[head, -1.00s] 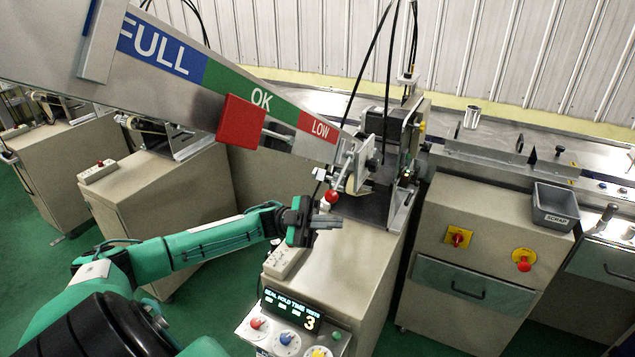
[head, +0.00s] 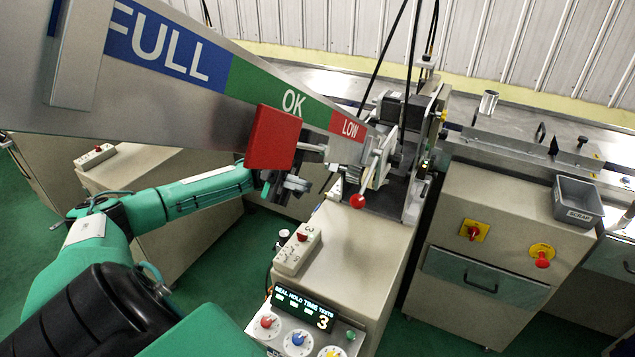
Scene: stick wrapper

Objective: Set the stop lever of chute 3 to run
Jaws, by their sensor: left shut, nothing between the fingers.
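The chute (head: 215,128) slopes down from upper left to right, with FULL, OK and LOW bands along its side. A red block (head: 273,139) sits against that side at the OK band. A lever with a red ball knob (head: 357,201) hangs below the chute's lower end; I take it for the stop lever. A display (head: 303,308) reading 3 is on the cabinet below. My left gripper (head: 300,184) is shut and empty, just under the red block and left of the red knob, apart from the knob. The block partly covers the gripper's upper part. My right gripper is out of view.
A machine head with black cables (head: 398,110) stands behind the knob. A switch box (head: 297,250) lies on the cabinet top below my gripper. A grey scrap bin (head: 578,201) and another cabinet (head: 480,250) are at the right. Green floor shows between cabinets.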

